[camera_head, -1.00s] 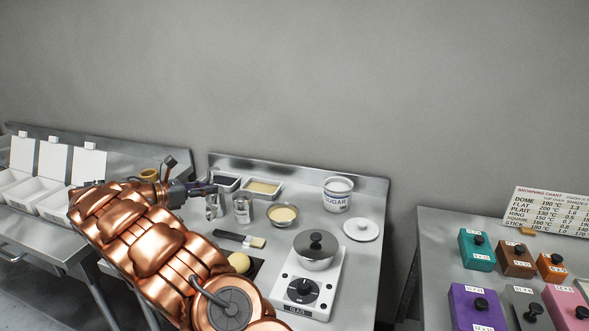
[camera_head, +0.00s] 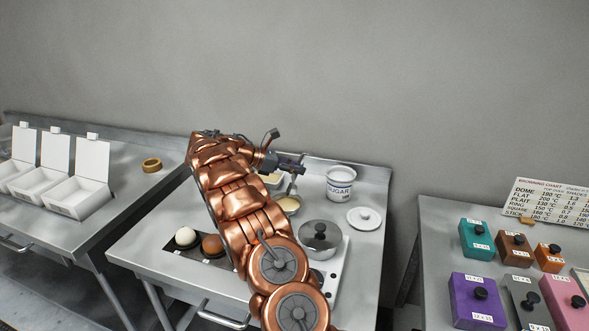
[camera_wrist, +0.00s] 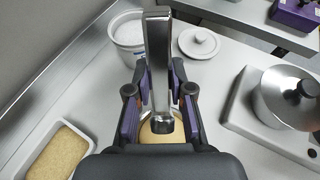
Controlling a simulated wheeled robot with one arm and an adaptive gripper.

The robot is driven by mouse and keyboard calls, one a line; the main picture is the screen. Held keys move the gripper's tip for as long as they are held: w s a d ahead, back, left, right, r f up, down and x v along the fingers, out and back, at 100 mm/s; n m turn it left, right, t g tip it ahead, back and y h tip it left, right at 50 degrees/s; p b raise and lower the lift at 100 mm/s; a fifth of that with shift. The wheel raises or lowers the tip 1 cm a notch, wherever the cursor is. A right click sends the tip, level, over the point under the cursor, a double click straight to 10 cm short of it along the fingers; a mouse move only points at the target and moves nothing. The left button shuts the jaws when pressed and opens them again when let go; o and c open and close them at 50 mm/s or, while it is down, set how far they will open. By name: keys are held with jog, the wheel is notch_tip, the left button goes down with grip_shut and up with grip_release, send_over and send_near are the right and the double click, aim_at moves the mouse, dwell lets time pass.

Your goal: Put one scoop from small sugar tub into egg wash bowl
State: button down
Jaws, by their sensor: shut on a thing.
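My gripper (camera_head: 291,164) is shut on a metal scoop; its flat shiny handle (camera_wrist: 158,60) stands between the purple fingers in the wrist view. In the head view part of the scoop (camera_head: 292,187) hangs below the fingers; what it holds cannot be seen. The egg wash bowl (camera_head: 290,204), with pale yellow contents, is just below the gripper, partly hidden by my arm. A yellowish patch of it shows between the fingers in the wrist view (camera_wrist: 158,132). The white sugar tub (camera_head: 340,184) stands open to the right of the gripper, and also shows in the wrist view (camera_wrist: 128,48).
The tub's white lid (camera_head: 364,218) lies beside it. A lidded steel pot (camera_head: 320,238) sits on a white scale in front. A pale tray (camera_wrist: 35,150) is left in the wrist view. A wall backs the table.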

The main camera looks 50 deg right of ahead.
jog(key=s+d+f+t+y+p, duration=0.1)
jog(key=d+f+t+y+p, duration=0.1)
jog(key=t+y, duration=0.1)
jog(key=s+d+f+t+y+p, duration=0.2)
jog(key=f+y, duration=0.1)
jog(key=y, duration=0.1)
jog(key=s+d+f+t+y+p, duration=0.2)
jog(key=f+t+y, duration=0.1)
jog(key=shift+f+t+y+p, duration=0.25)
jog(key=shift+t+y+p, duration=0.05)
jog(key=shift+p, duration=0.05)
jog(key=shift+w+r, duration=0.15)
jog(key=shift+r, duration=1.95)
